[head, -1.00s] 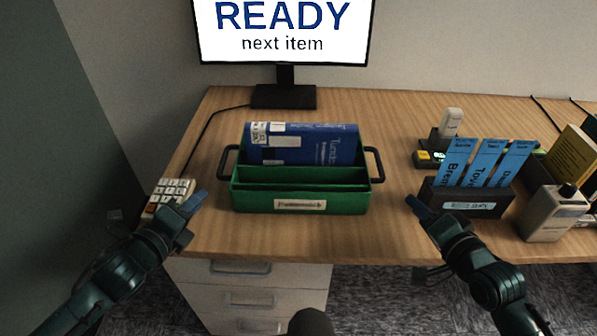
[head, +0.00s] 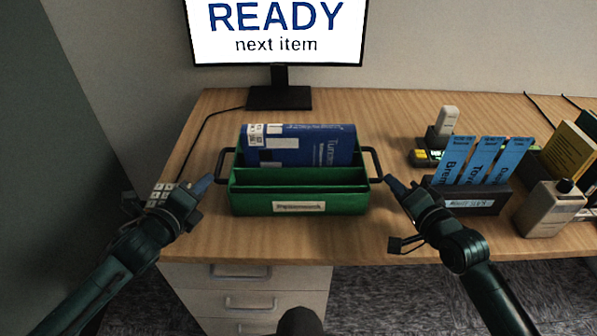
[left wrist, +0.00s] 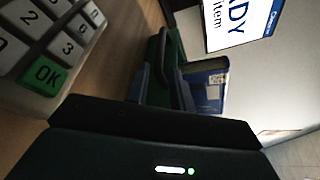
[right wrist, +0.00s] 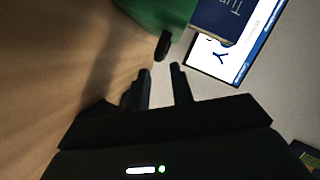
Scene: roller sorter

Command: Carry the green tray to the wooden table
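The green tray (head: 300,208) stands upright on a wood-topped desk (head: 330,238). It has a black handle at each end and a label on its front. A blue book (head: 295,146) stands in its rear compartment. My left gripper (head: 207,183) is open just left of and in front of the left handle (head: 222,163); contact cannot be told. My right gripper (head: 393,184) is open, just right of and in front of the right handle (head: 373,163). In the right wrist view the handle end (right wrist: 162,47) lies ahead of the parted fingers, apart from them. No separate wooden table shows.
A keypad (left wrist: 45,40) lies beside my left gripper. A monitor (head: 278,32) stands behind the tray. A dark holder with blue cards (head: 480,162), a beige bottle (head: 547,210) and a yellow book (head: 570,152) stand at the right. Drawers (head: 245,290) are below the desk.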

